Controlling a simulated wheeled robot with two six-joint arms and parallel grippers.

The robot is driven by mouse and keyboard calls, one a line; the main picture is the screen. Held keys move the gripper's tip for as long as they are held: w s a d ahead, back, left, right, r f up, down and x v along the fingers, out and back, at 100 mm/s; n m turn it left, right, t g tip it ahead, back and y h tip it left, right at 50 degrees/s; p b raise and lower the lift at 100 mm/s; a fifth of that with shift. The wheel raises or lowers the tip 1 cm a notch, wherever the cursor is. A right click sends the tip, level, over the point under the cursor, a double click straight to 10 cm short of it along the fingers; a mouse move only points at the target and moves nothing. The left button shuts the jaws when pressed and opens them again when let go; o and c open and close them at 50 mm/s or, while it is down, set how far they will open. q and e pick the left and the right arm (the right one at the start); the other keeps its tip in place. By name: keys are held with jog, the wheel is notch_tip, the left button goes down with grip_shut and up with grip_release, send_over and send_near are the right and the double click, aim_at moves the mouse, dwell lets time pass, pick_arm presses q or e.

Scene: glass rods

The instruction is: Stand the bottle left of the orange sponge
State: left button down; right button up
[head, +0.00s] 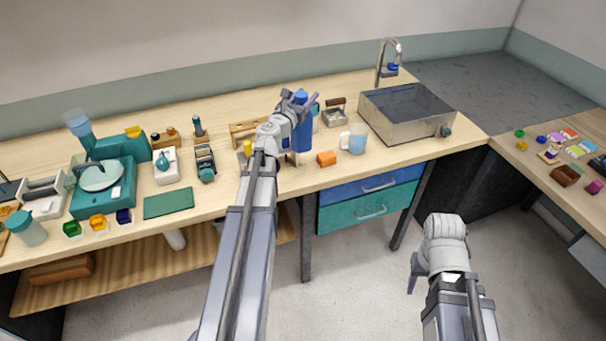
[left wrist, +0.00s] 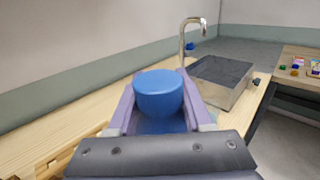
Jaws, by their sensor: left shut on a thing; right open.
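The blue bottle (head: 302,138) is upright over the wooden counter, behind and to the left of the orange sponge (head: 326,158). I cannot tell if its base touches the counter. My left gripper (head: 299,104) is shut on the bottle near its top. In the left wrist view, the bottle's blue cap (left wrist: 159,92) shows between the jaws of my left gripper (left wrist: 162,112). The sponge does not show there. My right gripper (head: 428,280) is open and empty, low over the floor in front of the counter.
A light blue cup (head: 358,138) stands right of the sponge, before the metal sink (head: 405,113). A wooden rack (head: 244,130) and a small yellow object (head: 247,148) are left of the bottle. A green mat (head: 168,203) lies further left.

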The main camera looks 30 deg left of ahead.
aim_at(307, 131)
pick_arm(q)
jog(key=r+p, duration=0.1)
jog(key=r, duration=0.1)
jog(key=r+p, duration=0.1)
jog(key=p, duration=0.1)
jog(key=r+p, duration=0.1)
jog(key=r, duration=0.1)
jog(key=shift+w+d+r, duration=0.1)
jog(key=shift+d+r, duration=0.2)
notch_tip(307, 131, down, 18)
jog(key=b, duration=1.7)
jog(key=shift+f+b, duration=0.15)
jog(key=shift+b, duration=0.2)
jog(key=shift+f, duration=0.2)
jog(key=shift+c, duration=1.6)
grip_release()
jog(key=shift+r, duration=0.1)
